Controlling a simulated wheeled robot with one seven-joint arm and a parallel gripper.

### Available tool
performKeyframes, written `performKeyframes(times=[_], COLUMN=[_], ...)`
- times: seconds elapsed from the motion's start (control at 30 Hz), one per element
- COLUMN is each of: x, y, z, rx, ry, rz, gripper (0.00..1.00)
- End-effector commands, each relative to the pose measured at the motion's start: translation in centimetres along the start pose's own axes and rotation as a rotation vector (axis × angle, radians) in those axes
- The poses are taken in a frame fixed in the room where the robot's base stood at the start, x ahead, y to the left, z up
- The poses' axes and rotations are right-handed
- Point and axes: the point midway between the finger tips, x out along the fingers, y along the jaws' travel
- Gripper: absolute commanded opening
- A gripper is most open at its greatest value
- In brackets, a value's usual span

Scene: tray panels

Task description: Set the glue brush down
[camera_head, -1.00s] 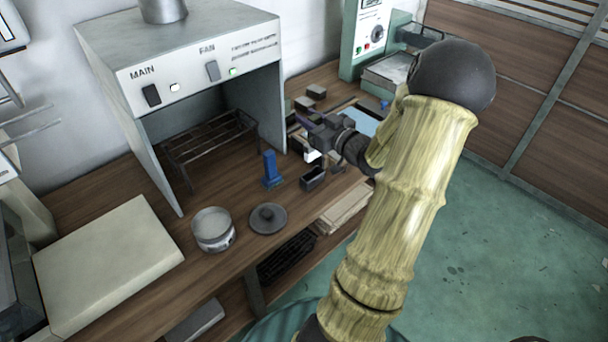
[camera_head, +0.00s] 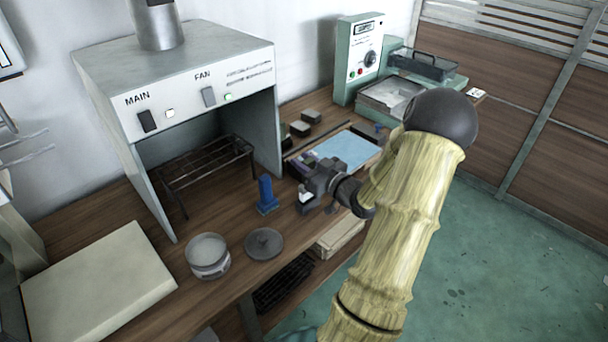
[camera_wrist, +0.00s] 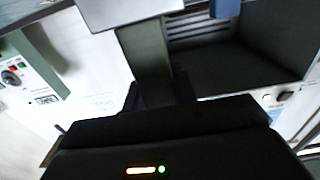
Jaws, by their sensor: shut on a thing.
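My gripper (camera_head: 314,188) is above the workbench, to the right of a blue upright piece (camera_head: 267,195). In the wrist view it is shut on the glue brush, whose grey-green flat handle (camera_wrist: 157,68) runs up from between the jaws to a broad pale end (camera_wrist: 125,9). In the head view only a small white part of the brush (camera_head: 304,197) shows below the jaws. I cannot tell whether the brush touches anything. A small dark open box on the bench is mostly hidden behind my gripper in the head view.
A white pot (camera_head: 208,256) and a round dark lid (camera_head: 264,243) stand at the front of the bench. A hood with a wire rack (camera_head: 207,170) is behind. A light blue sheet (camera_head: 345,150) and small dark blocks (camera_head: 311,116) lie beyond my gripper.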

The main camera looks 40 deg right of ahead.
Motion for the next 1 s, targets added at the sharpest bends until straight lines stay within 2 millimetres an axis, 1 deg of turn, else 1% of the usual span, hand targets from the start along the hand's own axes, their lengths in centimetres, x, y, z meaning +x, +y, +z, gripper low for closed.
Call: performKeyframes(times=[0.2,0.27,0.43,0.5,0.77,0.87,0.9,1.0], x=[0.0,0.0,0.0,0.0,0.0,0.0,0.0,0.0], y=[0.0,0.0,0.0,0.0,0.0,0.0,0.0,0.0], z=[0.2,0.8,3.1,3.6,3.7,4.0,4.0,3.9], rx=[0.001,0.003,0.004,0.002,-0.001,0.000,0.000,0.000], ry=[0.000,0.000,0.000,0.001,0.001,0.000,0.000,0.000], rz=[0.000,0.000,0.000,-0.001,-0.001,-0.001,0.000,0.000], gripper=[0.04,0.04,0.04,0.04,0.04,0.04,0.31,0.49])
